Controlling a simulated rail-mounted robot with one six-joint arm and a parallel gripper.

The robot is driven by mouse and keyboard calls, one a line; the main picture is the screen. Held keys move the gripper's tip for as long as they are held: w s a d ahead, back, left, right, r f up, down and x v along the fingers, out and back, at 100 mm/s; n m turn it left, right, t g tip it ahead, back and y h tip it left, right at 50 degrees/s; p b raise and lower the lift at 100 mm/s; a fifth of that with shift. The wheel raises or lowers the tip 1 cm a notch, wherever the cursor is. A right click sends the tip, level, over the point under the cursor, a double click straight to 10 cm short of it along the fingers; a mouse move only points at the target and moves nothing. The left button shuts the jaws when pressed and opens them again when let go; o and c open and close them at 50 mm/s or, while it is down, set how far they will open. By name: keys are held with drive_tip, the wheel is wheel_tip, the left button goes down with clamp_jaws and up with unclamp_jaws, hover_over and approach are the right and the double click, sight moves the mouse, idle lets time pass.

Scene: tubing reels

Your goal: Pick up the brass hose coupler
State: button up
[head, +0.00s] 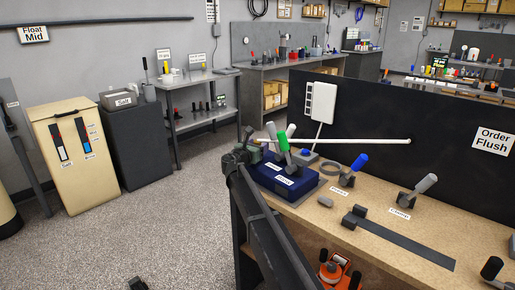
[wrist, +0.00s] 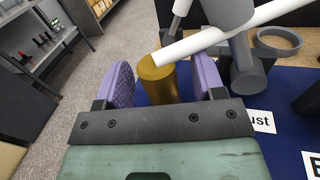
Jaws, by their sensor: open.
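A brass cylinder (wrist: 158,84), which looks like the brass hose coupler, stands between my fingers in the wrist view. My gripper (wrist: 163,72) is open, with a purple pad on each side of it. A small gap shows at the right pad; I cannot tell whether the left pad touches it. The end of a white rod (wrist: 190,45) lies close above the brass top. In the head view my gripper (head: 250,150) is at the left end of the dark blue block (head: 262,182), and I cannot make out the coupler there.
Green- and grey-handled tools (head: 283,143) stand on the blue block, close to my gripper. The white rod (head: 350,141) runs right toward the black panel (head: 430,140). A blue-handled tool (head: 355,164) and a grey ring (head: 331,167) are on the wooden bench (head: 320,225).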

drive_tip(key=shift+x, duration=0.9)
drive_tip(key=c, duration=1.1)
drive_tip(key=shift+c, duration=0.2)
drive_tip(key=shift+r+p, duration=0.25)
drive_tip(key=shift+p, duration=0.05)
wheel_tip(320, 180, up, 3)
drive_tip(key=p, duration=0.3)
drive_tip(key=shift+r, duration=0.15)
drive_tip(key=v, duration=1.8)
drive_tip(key=shift+f, duration=0.25)
drive_tip(key=shift+a+r, duration=0.1)
drive_tip(key=shift+r, duration=0.05)
drive_tip(key=shift+r+p, duration=2.15)
drive_tip(key=shift+p, duration=0.05)
